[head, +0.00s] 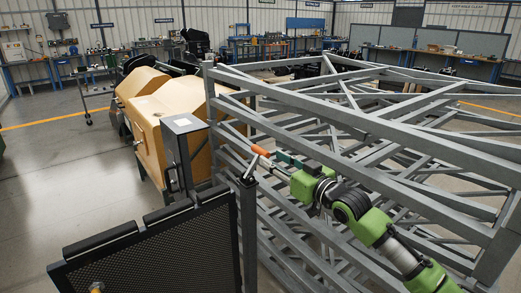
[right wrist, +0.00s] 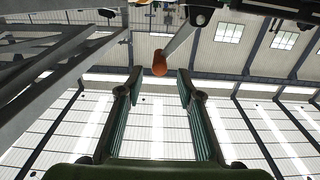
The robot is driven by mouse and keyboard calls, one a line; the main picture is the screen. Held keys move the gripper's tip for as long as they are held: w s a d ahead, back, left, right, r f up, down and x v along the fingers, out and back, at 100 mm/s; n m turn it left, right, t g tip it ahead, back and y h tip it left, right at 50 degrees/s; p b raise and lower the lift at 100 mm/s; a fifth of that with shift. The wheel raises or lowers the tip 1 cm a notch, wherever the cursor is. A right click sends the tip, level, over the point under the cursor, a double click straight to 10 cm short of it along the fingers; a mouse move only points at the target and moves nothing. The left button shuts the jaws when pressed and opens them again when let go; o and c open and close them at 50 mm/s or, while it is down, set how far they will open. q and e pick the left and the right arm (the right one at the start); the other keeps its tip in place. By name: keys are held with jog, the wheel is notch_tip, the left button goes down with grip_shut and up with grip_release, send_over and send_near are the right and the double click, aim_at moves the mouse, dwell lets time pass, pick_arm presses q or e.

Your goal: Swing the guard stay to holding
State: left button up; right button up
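The guard stay is a grey rod (head: 249,171) with an orange grip (head: 261,151), standing tilted at the top of a dark post (head: 248,225) beside the black mesh guard (head: 160,250). My right gripper (head: 282,158) comes in from the right, close to the orange grip. In the right wrist view its two green fingers (right wrist: 159,78) are spread apart. The orange grip (right wrist: 160,63) shows in line with the gap, around or just beyond the fingertips; contact is not visible. The rod's lower joint is too small to read. My left gripper is out of view.
A grey steel lattice frame (head: 390,120) fills the right, close to my right arm. A grey box on a post (head: 183,123) and tan machine housings (head: 150,115) stand behind the guard. Open floor (head: 60,185) lies at left.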

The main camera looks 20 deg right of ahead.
aim_at(260, 148)
jog(key=x, duration=0.7)
jog(key=shift+w+f+p, duration=0.1)
jog(key=shift+w+p, duration=0.05)
jog(key=shift+p, duration=0.15)
